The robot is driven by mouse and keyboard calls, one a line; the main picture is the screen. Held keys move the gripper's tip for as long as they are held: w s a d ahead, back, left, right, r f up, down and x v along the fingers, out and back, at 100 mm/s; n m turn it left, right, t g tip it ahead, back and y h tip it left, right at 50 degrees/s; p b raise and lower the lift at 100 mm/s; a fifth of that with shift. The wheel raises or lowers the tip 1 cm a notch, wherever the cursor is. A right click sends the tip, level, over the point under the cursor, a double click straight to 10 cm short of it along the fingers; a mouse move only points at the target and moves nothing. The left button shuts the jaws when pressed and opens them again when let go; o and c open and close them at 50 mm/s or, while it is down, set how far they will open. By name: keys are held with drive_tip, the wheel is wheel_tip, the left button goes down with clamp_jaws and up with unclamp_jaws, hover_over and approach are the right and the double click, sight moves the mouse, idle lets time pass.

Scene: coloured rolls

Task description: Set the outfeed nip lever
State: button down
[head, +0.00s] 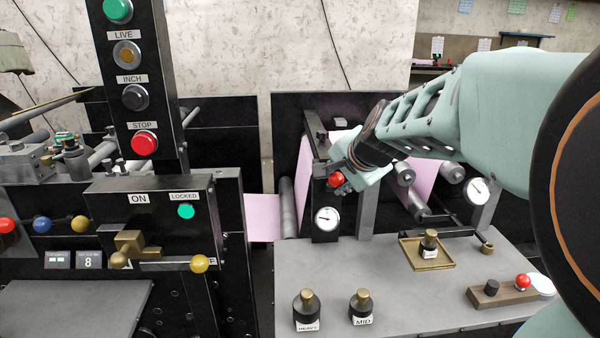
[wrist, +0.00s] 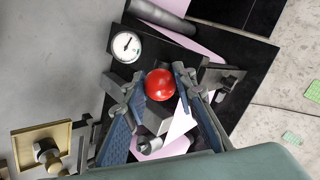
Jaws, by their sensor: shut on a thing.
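The lever shows as a red ball knob (head: 337,180) on the dark side frame of the roll stand, above a round white gauge (head: 327,218). My gripper (head: 340,176) reaches down to it from the right and is shut on the knob. In the wrist view the red ball (wrist: 160,84) sits between my two fingertips (wrist: 158,82), and the same gauge (wrist: 126,47) is just up and left of it. The lever's stem and pivot are mostly hidden by the ball and fingers. I cannot read the gauge's value.
A brass tray (head: 409,262) with a small weight is on the grey bench, with weights marked HEAVY (head: 307,312) and MID (head: 361,306) in front. A wooden block (head: 497,293) with a red knob is at right. A control box (head: 150,222) stands left, its green LOCKED lamp lit.

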drive_tip(key=shift+s+f, duration=0.3)
drive_tip(key=shift+f, duration=0.4)
drive_tip(key=c, duration=1.6)
unclamp_jaws()
